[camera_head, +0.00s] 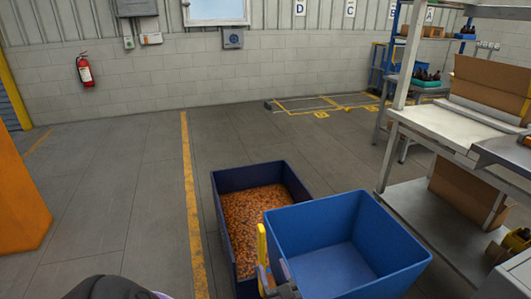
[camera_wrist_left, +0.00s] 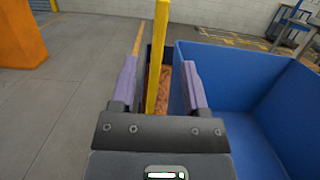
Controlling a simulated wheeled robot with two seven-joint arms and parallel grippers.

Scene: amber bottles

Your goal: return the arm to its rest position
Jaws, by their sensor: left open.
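My left gripper (camera_head: 273,270) is low in the head view, at the near left corner of an empty blue bin (camera_head: 340,245). In the left wrist view its two purple fingers (camera_wrist_left: 160,75) stand wide apart with nothing clamped between them. A yellow upright bar (camera_head: 262,245) shows between the fingers in the wrist view (camera_wrist_left: 158,60); I cannot tell whether it touches them. My right gripper is not in view.
A workbench (camera_head: 435,125) with cardboard boxes stands at the right. An orange block (camera_head: 20,195) is at the left. The floor between, with a yellow line (camera_head: 190,190), is clear.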

